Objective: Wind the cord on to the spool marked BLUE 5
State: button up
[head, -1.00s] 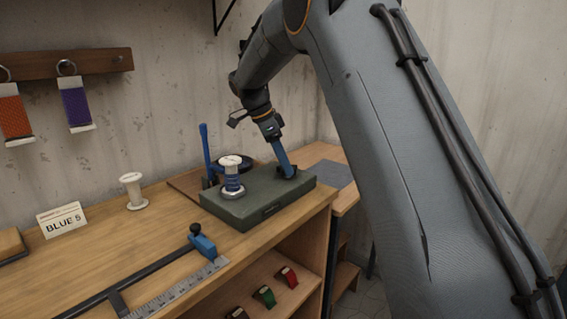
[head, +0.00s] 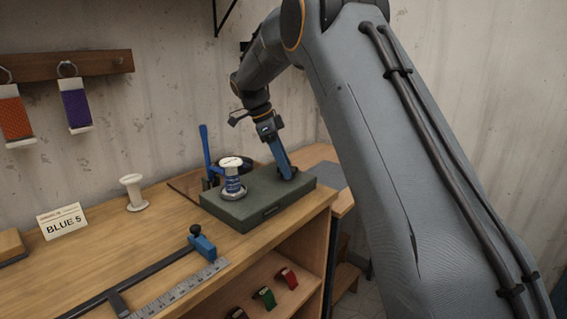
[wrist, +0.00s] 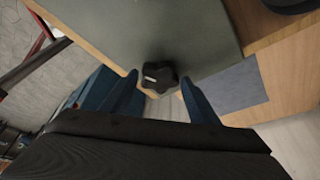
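A spool (head: 232,178) with blue and white on its side and a white top stands upright on the green winder box (head: 262,213) in the head view. Its lettering is too small to read. A black lobed knob (wrist: 159,76) is on the box, near its right end. My gripper (head: 286,172) points down at the knob. In the wrist view its blue fingers (wrist: 158,84) stand apart on either side of the knob, with gaps showing. A card reading BLUE 5 (head: 62,221) stands on the bench at left.
A blue upright lever (head: 206,150) is behind the box. Orange (head: 14,117) and purple (head: 76,106) cord hanks hang on the wall rack.

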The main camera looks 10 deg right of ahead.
jog(key=shift+o, duration=1.1)
jog(key=b+v, duration=0.1)
jog(key=v, duration=0.6)
jog(key=shift+a+r, duration=0.2)
jog(key=shift+r, duration=0.15)
